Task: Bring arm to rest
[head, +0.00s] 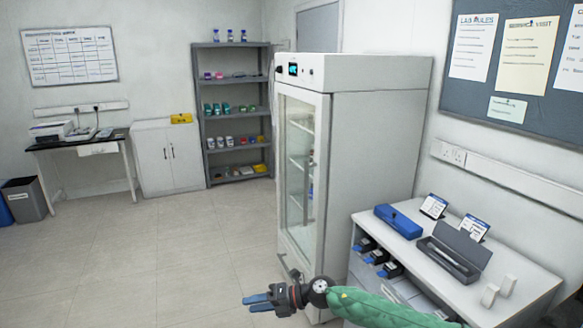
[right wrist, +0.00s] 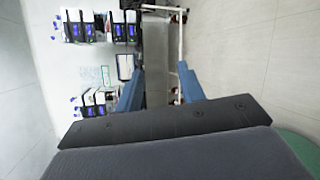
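My right gripper (head: 256,302) shows at the bottom of the head view, with blue fingers pointing left and a green-sleeved arm behind it. It is in front of the white glass-door fridge (head: 370,150), above the floor. In the right wrist view its two blue fingers (right wrist: 160,88) stand apart with nothing between them, so it is open and empty. My left gripper is in neither view.
A white bench (head: 530,278) at the right holds a blue case (head: 398,221), an open grey case (head: 455,252) and small cards. Grey shelves (head: 237,125), a white cabinet (head: 168,157) and a desk (head: 80,143) stand at the back. The tiled floor (head: 150,250) at left is clear.

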